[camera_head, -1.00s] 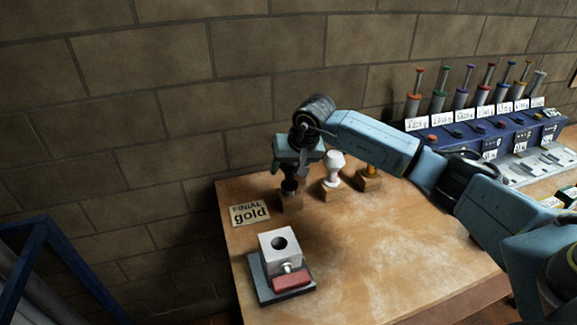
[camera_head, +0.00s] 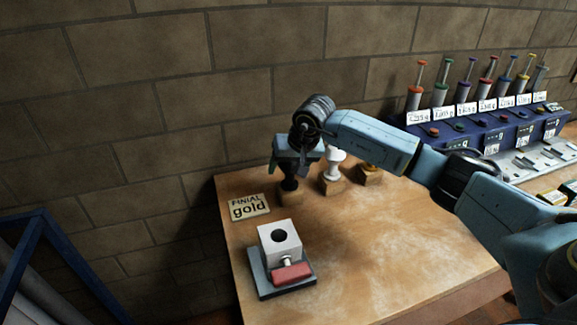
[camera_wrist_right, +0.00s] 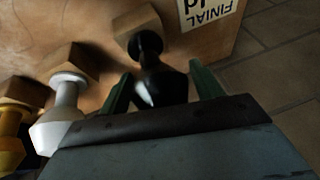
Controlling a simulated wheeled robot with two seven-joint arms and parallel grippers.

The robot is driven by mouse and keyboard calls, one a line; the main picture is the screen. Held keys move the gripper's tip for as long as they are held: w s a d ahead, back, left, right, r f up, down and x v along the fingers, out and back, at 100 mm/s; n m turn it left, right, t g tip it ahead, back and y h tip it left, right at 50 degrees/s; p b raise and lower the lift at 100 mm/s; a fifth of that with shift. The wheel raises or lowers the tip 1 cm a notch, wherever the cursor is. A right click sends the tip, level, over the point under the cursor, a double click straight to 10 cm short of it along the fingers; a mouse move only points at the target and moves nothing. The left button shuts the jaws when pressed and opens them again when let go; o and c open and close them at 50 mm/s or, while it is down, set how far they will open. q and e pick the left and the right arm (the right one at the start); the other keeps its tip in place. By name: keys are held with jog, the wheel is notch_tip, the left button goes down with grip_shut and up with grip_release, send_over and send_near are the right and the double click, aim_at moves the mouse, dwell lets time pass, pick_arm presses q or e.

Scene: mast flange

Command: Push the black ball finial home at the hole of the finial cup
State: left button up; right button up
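The black finial (camera_head: 289,183) stands upright on a wooden block (camera_head: 291,199) near the table's back left. My right gripper (camera_head: 293,172) is over it, pointing down. In the right wrist view, the fingers (camera_wrist_right: 160,85) are on either side of the black finial (camera_wrist_right: 152,75), apart, with a narrow gap visible on the left side. The finial cup is a pale square block (camera_head: 270,249) with a dark round hole (camera_head: 279,236) in its top. It sits on a dark base plate (camera_head: 262,282) with a red-handled clamp (camera_head: 291,273) in front. My left gripper is not in view.
A white finial (camera_head: 334,167) and a yellow finial (camera_head: 370,168) stand on blocks to the right. A blue dispenser rack (camera_head: 480,135) is at the back right. The table's middle is clear.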

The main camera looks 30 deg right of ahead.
jog(key=shift+o, duration=1.2)
jog(key=shift+s+r, duration=0.1)
jog(key=shift+r, duration=0.25)
jog(key=v, duration=0.6)
jog(key=shift+d+r, duration=0.1)
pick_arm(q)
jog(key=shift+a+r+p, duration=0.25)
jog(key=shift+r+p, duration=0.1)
pick_arm(e)
jog(key=v, duration=0.6)
jog(key=shift+s+r, duration=0.15)
jog(key=shift+r, duration=0.05)
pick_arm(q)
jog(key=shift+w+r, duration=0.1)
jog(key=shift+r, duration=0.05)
pick_arm(e)
jog(key=shift+r, duration=0.1)
